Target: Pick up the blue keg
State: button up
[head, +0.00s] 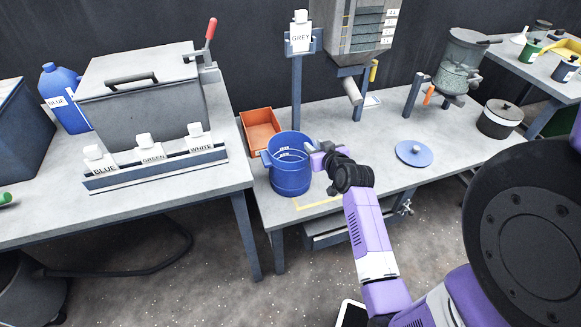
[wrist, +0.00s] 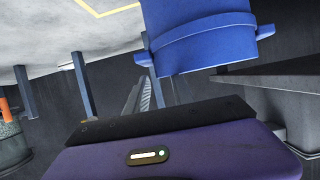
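The blue keg (head: 291,174) looks upright and open-topped in the head view, over the front left corner of the middle table. Marks show on its inner wall. It also shows at the top of the wrist view (wrist: 200,42), with a lug on each side. My gripper (head: 315,158) is at the keg's right side, close to its rim. I cannot tell whether it touches the keg. The fingertips are too small to make out in the head view and out of sight in the wrist view. Whether the keg rests on the table is unclear.
An orange tray (head: 261,131) stands just behind the keg. A post with a GREY-labelled bottle (head: 300,38) rises behind it. A blue lid (head: 414,153) lies to the right, near a dark pot (head: 499,119). A yellow outline (head: 318,203) marks the front table edge.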

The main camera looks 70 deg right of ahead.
jog(key=shift+x, duration=1.4)
grip_shut()
jog(key=shift+a, duration=0.1)
jog(key=shift+a+f, duration=0.1)
jog(key=shift+f, duration=0.1)
jog(key=shift+r, duration=0.1)
